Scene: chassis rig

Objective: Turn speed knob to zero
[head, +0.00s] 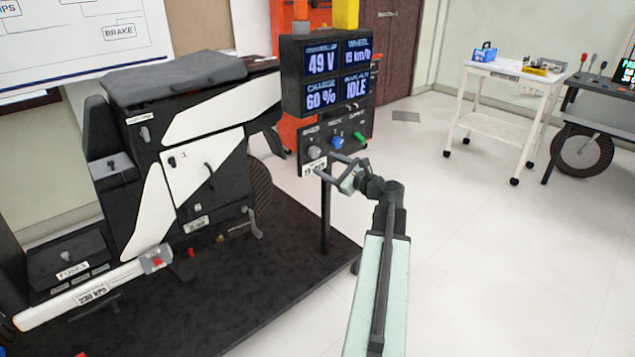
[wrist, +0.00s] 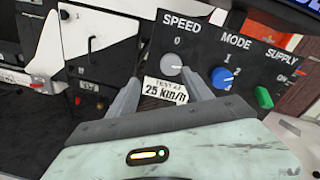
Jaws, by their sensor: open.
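The speed knob (wrist: 171,66) is grey and round, on a black panel under the word SPEED, with a 0 mark above it. Its pointer direction is too small to tell. It also shows in the head view (head: 314,152), at the left of the panel below the screens. My gripper (wrist: 160,78) is open and empty, facing the panel. In the wrist view its fingers lie on either side below the knob, the right fingertip close to it; I cannot tell whether it touches. The gripper (head: 326,163) also shows in the head view. The screens (head: 340,75) read WHEEL 15 km/h and IDLE.
A blue mode knob (wrist: 222,78) and a green supply switch (wrist: 264,97) sit right of the speed knob. A label (wrist: 166,90) below it reads 25 km/h. The chassis (head: 215,125) stands left on a dark platform. A white cart (head: 500,75) stands right; floor between is clear.

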